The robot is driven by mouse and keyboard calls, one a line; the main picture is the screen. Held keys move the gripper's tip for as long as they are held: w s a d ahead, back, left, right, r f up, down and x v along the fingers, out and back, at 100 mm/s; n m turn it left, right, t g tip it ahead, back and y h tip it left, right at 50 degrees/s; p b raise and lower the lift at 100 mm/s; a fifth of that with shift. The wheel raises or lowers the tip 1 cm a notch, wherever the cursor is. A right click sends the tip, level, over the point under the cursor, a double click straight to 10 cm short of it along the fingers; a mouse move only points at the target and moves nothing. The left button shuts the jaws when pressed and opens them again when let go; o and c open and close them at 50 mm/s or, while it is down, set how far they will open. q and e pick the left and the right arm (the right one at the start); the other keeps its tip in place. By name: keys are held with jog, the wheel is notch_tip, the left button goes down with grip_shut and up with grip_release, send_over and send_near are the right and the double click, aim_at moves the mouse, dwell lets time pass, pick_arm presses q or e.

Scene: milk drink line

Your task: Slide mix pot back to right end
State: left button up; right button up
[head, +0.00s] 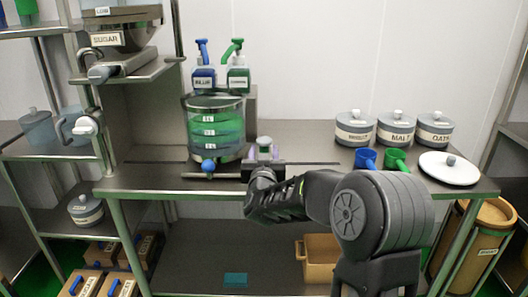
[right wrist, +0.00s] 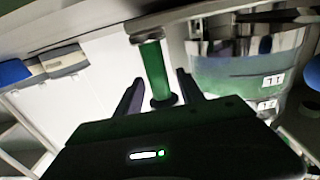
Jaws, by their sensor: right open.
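The mix pot (head: 215,125) is a clear round pot with green contents and several level labels. It stands upright on the steel counter (head: 310,180), left of centre, with a blue knob (head: 208,165) at its front. My right gripper (head: 264,154) is just right of the pot, low over the counter. It is open, its two pale purple fingers either side of a green upright grip (right wrist: 155,70) with dark ends. In the right wrist view the pot (right wrist: 235,72) stands right of this grip; how they join is hidden. My left gripper is not in view.
A thin dark rail (head: 310,163) runs along the counter. Blue and green pump bottles (head: 203,78) stand behind the pot. A sugar hopper (head: 115,38) overhangs the left.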

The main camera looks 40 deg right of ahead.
jog(key=shift+w+d, duration=0.25)
jog(key=shift+w, duration=0.1)
jog(key=shift+c, duration=0.5)
grip_shut()
dwell(0.8)
